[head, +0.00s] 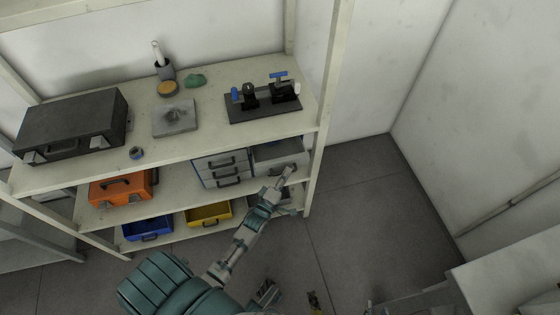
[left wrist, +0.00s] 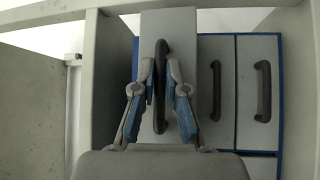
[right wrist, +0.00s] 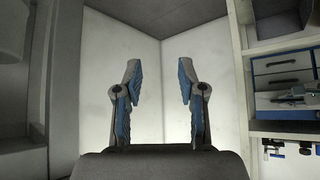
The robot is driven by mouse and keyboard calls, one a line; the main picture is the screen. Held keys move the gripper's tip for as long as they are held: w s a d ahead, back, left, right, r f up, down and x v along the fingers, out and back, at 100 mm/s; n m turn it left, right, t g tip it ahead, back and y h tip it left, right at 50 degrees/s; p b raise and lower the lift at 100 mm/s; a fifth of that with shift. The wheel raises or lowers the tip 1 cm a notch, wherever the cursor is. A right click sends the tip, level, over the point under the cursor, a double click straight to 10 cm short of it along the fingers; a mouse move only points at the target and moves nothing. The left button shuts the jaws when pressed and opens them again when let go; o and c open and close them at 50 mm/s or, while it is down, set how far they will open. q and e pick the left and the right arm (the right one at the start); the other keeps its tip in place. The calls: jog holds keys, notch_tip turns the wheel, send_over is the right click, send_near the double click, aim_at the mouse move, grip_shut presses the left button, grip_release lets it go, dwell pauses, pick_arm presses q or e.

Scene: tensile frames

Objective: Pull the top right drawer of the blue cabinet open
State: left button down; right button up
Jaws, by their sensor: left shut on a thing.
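The blue cabinet (head: 197,174) stands on the middle shelf, with grey drawer fronts and dark handles. Its top right drawer (head: 272,153) stands out from the cabinet, and part of its inside shows in the head view. In the left wrist view this drawer (left wrist: 181,25) sits nearer than the other fronts. My left gripper (head: 288,173) is at its front. In the left wrist view its fingers (left wrist: 160,88) are shut around the dark handle (left wrist: 161,62). My right gripper (right wrist: 158,80) is open and empty, facing a bare wall corner away from the cabinet.
An orange case (head: 105,188) sits left of the cabinet. Blue (head: 147,229) and yellow (head: 208,214) bins are on the lower shelf. The top shelf holds a black case (head: 72,122) and a clamp device (head: 262,100). A shelf post (head: 322,130) stands close right of the drawer. Floor (head: 370,210) is free further right.

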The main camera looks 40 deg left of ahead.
pick_arm(q)
jog(key=s+d+p, duration=0.3)
jog(key=s+d, duration=0.4)
jog(key=d, duration=0.1)
jog(key=shift+s+f, duration=0.2)
pick_arm(e)
jog(key=s+d+f+g+h, duration=0.1)
jog(key=s+d+f+g, duration=0.2)
jog(key=s, duration=0.6)
jog(key=f+g, duration=0.1)
jog(key=g, duration=0.1)
jog(key=shift+s+g+h, duration=0.2)
jog(key=shift+g+h, duration=0.1)
jog(key=shift+g, duration=0.1)
pick_arm(q)
jog(key=c, duration=1.2)
grip_release()
pick_arm(e)
jog(key=shift+a, duration=0.15)
pick_arm(q)
jog(key=s+f, duration=0.1)
jog(key=s, duration=1.1)
jog(key=shift+d+f, duration=0.3)
